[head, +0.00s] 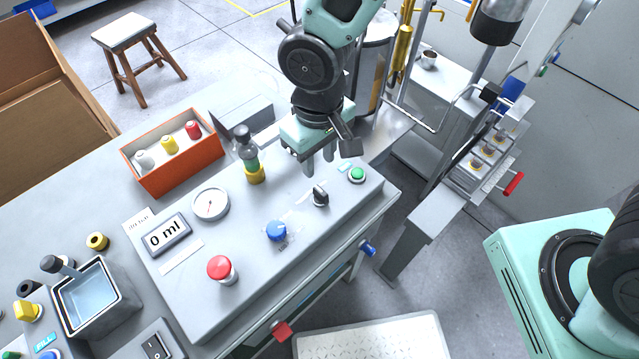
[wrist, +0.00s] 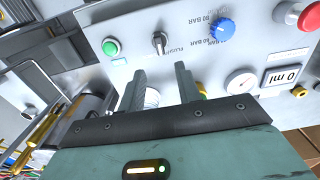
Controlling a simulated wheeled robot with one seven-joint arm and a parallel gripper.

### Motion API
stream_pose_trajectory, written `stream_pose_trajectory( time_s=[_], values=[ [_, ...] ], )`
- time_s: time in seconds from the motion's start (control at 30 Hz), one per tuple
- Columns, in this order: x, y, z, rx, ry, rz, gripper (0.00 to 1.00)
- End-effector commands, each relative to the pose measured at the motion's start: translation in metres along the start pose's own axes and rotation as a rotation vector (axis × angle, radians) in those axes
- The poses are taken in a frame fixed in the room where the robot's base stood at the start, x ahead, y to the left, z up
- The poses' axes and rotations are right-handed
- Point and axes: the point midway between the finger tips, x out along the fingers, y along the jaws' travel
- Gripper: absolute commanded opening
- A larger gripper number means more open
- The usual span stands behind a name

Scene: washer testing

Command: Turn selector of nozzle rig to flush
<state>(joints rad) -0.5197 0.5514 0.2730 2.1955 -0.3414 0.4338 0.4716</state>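The nozzle rig's sloped grey panel (head: 185,285) carries a small black selector knob (head: 320,195) between the blue dial and the green button. The selector also shows in the wrist view (wrist: 160,43), with its bar roughly upright in that picture. Lettering beside it is upside down and only partly legible, so I cannot tell which position it points to. My gripper (head: 319,166) is above the panel's back edge, just behind the selector and apart from it. In the wrist view, my gripper's two fingers (wrist: 160,82) are spread with nothing between them.
A blue dial (head: 277,230), a red button (head: 220,268), a green button (head: 357,174), a gauge (head: 210,203) and a 0 ml display (head: 166,236) share the panel.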

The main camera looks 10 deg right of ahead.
Motion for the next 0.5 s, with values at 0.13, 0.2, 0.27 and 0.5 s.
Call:
stream_pose_trajectory(
  time_s=[0.13,0.2,0.27,0.5],
  values=[
    [0.033,0.000,0.002,-0.002,-0.006,0.001,0.34],
    [0.047,-0.001,0.002,-0.003,-0.006,0.001,0.34],
    [0.058,0.000,0.002,-0.001,-0.006,0.001,0.34],
    [0.090,0.000,0.001,-0.001,-0.001,0.000,0.34]
  ],
)
